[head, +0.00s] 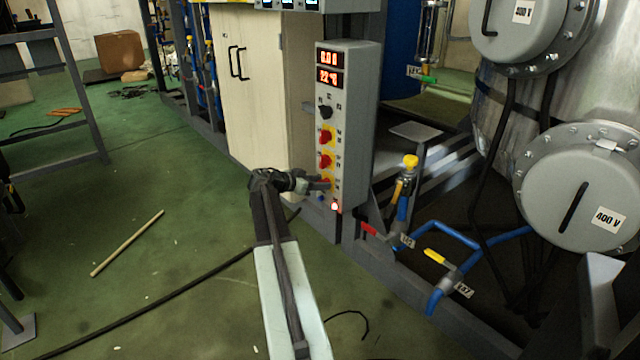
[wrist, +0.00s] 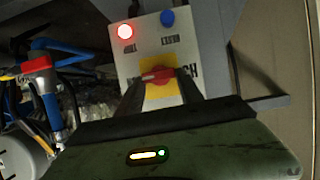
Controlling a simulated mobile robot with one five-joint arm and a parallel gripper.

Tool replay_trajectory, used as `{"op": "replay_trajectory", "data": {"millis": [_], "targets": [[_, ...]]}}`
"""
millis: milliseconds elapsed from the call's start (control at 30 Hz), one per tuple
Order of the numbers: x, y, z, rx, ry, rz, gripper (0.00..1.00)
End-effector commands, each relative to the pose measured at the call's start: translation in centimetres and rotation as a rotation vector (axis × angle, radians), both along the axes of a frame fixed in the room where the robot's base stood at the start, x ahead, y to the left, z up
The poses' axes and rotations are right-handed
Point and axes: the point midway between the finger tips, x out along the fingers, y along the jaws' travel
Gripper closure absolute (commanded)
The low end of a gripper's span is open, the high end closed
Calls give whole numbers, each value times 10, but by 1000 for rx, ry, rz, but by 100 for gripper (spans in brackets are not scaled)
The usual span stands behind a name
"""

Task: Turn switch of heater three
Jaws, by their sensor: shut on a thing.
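A grey control box (head: 358,120) stands upright at the middle of the head view, with two red digital displays at its top. Below a black knob (head: 325,112) are two uncovered red switches on yellow plates, the upper one (head: 326,137) and the middle one (head: 326,160). My gripper (head: 323,184) is at the lowest switch, which it mostly hides in the head view. In the wrist view my gripper (wrist: 161,88) is shut on this red switch (wrist: 158,76), with one finger on each side. Its yellow plate (wrist: 162,92) shows around it.
A lit red lamp (wrist: 125,31) and a blue button (wrist: 167,17) sit close to the held switch. A beige cabinet (head: 248,85) stands left of the box. Blue pipes with valves (head: 455,235) and a steel tank (head: 495,105) are at right. A stick (head: 127,243) lies on the floor.

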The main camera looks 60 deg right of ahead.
Motion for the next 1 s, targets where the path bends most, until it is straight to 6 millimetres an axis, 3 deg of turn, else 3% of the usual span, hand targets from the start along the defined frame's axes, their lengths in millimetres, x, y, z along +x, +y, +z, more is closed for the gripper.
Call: {"op": "replay_trajectory", "data": {"millis": [367, 1000], "targets": [[4, 2, -4, 75, 212, -5, 97], [10, 0, -11, 265, 780, -5, 97]]}}
